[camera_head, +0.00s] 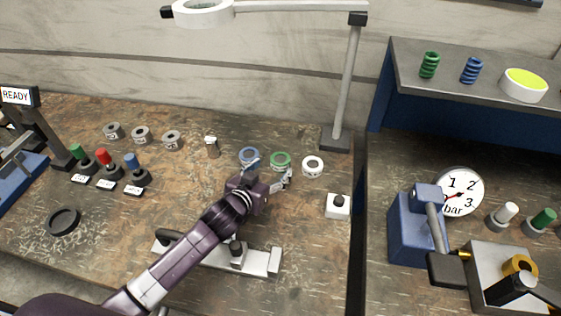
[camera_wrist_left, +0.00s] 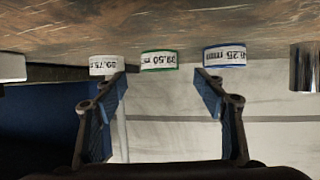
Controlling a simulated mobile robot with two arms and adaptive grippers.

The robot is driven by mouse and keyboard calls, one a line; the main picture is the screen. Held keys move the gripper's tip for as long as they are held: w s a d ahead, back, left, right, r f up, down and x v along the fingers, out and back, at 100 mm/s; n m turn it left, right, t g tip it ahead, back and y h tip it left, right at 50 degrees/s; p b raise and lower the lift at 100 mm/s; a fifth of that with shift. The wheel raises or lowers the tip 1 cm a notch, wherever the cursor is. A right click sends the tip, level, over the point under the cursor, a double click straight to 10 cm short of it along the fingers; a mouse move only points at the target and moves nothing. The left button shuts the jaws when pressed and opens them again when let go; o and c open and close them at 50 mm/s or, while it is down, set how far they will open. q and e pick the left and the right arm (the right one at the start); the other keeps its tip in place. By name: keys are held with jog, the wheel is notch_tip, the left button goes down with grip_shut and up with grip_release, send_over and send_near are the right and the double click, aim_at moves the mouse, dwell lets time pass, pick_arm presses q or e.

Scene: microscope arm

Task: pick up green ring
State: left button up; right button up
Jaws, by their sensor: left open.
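The green ring (camera_head: 281,160) lies on the brown workbench, between a blue ring (camera_head: 249,155) and a white ring (camera_head: 312,166). In the left wrist view, which is upside down, the green ring (camera_wrist_left: 159,60) has a white label with "39.50" on its side and sits between my fingers. My left gripper (camera_head: 270,172) is open and empty, low over the bench just in front of the green ring. Its two fingers also show in the left wrist view (camera_wrist_left: 161,88), apart from the ring. My right gripper is not in view.
The blue ring (camera_wrist_left: 224,56) and white ring (camera_wrist_left: 104,65) stand close on either side. A small metal cylinder (camera_head: 212,147) stands to the left. A lamp post (camera_head: 348,90) rises behind, right.

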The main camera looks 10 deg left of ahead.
aim_at(278, 163)
pick_arm(q)
jog(key=shift+x, duration=3.05)
jog(key=c, duration=1.5)
